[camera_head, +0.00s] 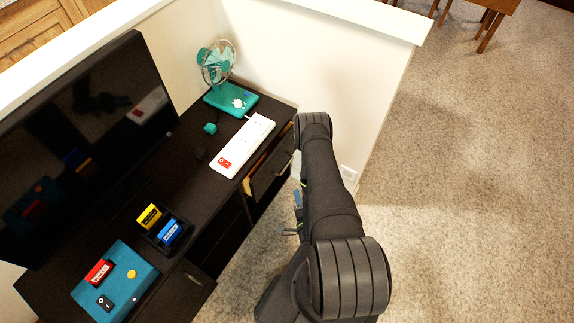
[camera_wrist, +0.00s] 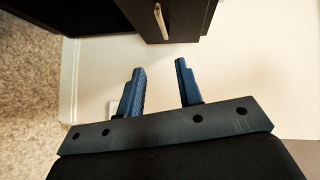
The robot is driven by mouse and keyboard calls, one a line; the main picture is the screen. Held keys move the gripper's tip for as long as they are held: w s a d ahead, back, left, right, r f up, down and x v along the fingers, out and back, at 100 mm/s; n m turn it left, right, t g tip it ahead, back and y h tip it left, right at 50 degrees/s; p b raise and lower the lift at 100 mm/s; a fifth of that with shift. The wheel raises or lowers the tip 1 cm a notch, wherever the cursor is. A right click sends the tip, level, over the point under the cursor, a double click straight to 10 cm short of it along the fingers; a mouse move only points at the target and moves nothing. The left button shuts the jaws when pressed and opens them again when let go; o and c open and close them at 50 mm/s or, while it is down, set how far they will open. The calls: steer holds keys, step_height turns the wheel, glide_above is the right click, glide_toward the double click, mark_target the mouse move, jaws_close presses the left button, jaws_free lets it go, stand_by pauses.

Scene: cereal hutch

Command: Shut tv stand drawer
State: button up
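The dark tv stand (camera_head: 212,190) stands along the wall on the left in the head view. Its far-right drawer (camera_head: 268,172) is pulled partly out, with light wood showing along its inner side. A dark front with a pale handle (camera_wrist: 160,20) shows at the top of the wrist view. My gripper (camera_wrist: 160,68) has its two blue fingers apart with nothing between them. The fingers are below and apart from that handle in the wrist view. In the head view my gripper is mostly hidden beside my arm, with only a bit of blue showing.
A tv (camera_head: 85,140), a teal fan (camera_head: 217,65), a white power strip (camera_head: 243,147), a cartridge holder (camera_head: 165,243) and a blue console (camera_head: 115,280) stand on top. A low white wall (camera_head: 320,75) is close behind my arm. Carpet (camera_head: 470,190) to the right is clear.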

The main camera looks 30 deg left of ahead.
mark_target(287, 165)
steer(key=x, duration=1.7)
steer(key=shift+s+a+r, duration=0.15)
steer(key=shift+a+r, duration=0.1)
steer(key=shift+r, duration=0.1)
jaws_close()
